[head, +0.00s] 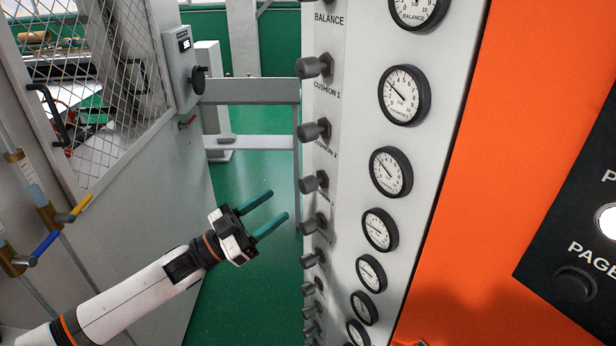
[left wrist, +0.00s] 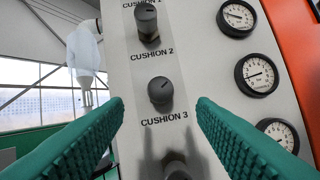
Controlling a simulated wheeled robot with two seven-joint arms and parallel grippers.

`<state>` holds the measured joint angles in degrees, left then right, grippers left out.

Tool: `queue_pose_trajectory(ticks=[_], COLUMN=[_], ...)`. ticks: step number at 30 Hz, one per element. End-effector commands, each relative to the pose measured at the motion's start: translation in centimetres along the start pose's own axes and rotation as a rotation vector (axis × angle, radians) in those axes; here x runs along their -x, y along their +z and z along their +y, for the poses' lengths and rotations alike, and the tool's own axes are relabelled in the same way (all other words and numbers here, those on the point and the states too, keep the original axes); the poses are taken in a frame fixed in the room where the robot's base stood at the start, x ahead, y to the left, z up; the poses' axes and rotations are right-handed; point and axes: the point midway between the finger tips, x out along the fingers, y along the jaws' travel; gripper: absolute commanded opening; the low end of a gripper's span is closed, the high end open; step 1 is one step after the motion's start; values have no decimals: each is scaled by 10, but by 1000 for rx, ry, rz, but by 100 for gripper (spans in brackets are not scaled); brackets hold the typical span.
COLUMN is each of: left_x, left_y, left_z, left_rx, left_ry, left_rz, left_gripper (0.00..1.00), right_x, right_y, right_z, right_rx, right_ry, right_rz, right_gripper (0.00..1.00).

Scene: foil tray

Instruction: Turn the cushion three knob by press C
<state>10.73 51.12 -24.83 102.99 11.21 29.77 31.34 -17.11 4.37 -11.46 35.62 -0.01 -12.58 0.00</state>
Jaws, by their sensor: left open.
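The cushion three knob (head: 314,182) is a dark grey round knob on the light grey panel in the head view. In the left wrist view the same knob (left wrist: 160,90) is near the middle, with the label CUSHION 3 (left wrist: 163,118) just below it. My left gripper (head: 279,204) is open and empty, its two green fingers pointing toward the panel. In the head view it is left of the knob column, with a gap between. In the left wrist view the fingers lie left and right, with the knob between them in the picture. My right gripper is not seen.
The cushion two knob (left wrist: 147,22) is directly above, and another knob (left wrist: 176,165) is below. Dial gauges (head: 391,172) run down the panel's right side. A mesh door (head: 85,75) stands at left. Green floor (head: 240,180) is free between door and panel.

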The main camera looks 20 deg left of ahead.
Motion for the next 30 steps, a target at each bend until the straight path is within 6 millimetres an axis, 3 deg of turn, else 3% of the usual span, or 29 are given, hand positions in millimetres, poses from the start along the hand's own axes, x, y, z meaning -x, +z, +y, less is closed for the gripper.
queue_pose_trajectory(ticks=[6, 13, 18, 27, 30], left_x=[-48, -85, -96, -98, -98], left_y=[5, 3, 2, 0, 0], left_z=[1, 1, 0, 0, 0], left_rx=[-1, 0, 0, 0, 0], left_ry=[0, 0, 0, -1, -1], left_rz=[-4, -2, -1, 0, 0], left_gripper=[52, 52, 52, 52, 37], right_x=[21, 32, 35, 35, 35], right_y=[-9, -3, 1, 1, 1], right_z=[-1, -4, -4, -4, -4], right_rx=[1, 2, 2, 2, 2], right_ry=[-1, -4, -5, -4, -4], right_rz=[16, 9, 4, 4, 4], right_gripper=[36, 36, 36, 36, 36])
